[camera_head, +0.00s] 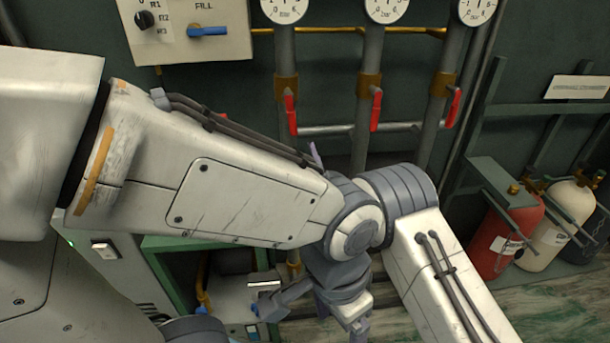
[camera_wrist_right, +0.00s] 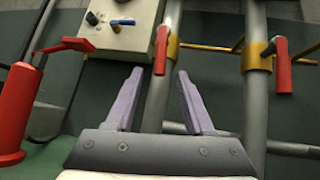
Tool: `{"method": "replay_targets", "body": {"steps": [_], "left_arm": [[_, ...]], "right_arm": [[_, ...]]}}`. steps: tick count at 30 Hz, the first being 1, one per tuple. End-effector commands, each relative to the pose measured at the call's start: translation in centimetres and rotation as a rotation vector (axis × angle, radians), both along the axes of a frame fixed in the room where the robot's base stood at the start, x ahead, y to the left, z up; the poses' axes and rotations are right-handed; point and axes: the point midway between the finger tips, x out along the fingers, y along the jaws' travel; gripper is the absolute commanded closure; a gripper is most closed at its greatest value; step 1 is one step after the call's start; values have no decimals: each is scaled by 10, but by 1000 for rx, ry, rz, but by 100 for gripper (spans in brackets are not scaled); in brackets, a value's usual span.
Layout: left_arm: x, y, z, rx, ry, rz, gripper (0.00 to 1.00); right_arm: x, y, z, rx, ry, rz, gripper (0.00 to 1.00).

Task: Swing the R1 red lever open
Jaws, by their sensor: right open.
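The R1 red lever (camera_head: 291,115) hangs down on the leftmost of three vertical pipes in the head view. In the right wrist view the R1 lever (camera_wrist_right: 160,50) shows just ahead of my right gripper, in line with the gap between its fingers. My right gripper (camera_wrist_right: 160,72) is open, with its two purple fingers spread and nothing visibly held. In the head view only a purple fingertip (camera_head: 316,154) shows, just right of and below the lever's lower end. The rest of those fingers is hidden behind arm links.
Two more red levers (camera_head: 376,110) (camera_head: 453,107) hang on the pipes to the right, below round gauges. A panel with a blue handle (camera_head: 208,31) is at upper left. A red cylinder (camera_head: 508,232) and a cream cylinder (camera_head: 553,220) stand at right.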

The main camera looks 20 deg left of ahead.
Motion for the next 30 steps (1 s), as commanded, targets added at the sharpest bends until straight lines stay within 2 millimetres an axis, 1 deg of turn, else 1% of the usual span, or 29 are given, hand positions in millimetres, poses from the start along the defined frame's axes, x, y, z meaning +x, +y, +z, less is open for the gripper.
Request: {"method": "replay_targets", "body": {"steps": [1,6,9,15,24,25,26,27,29,30], "left_arm": [[0,0,-17,0,0,0,17],[0,0,-41,0,0,0,17],[0,0,-50,0,0,0,17],[0,0,-59,-1,-1,0,17],[0,0,-58,-1,-1,0,17],[0,0,-58,-1,-1,0,17],[0,0,-58,-1,-1,0,17],[0,0,-58,-1,-1,0,17],[0,0,-58,-1,-1,0,17],[0,0,-58,-1,-1,0,17]], "right_arm": [[-1,-1,-8,3,-4,1,47],[-6,-6,-14,2,-2,0,47],[-8,-8,-15,1,-2,0,47],[-11,-11,-15,1,0,1,47],[-12,-11,-13,2,-1,1,47],[-11,-11,-13,2,-1,1,51],[-11,-11,-13,0,-1,-1,62],[-11,-11,-13,-6,-2,-6,77],[-7,-11,-11,-36,-2,-32,100],[-2,-12,-11,-76,-3,-63,100]]}}
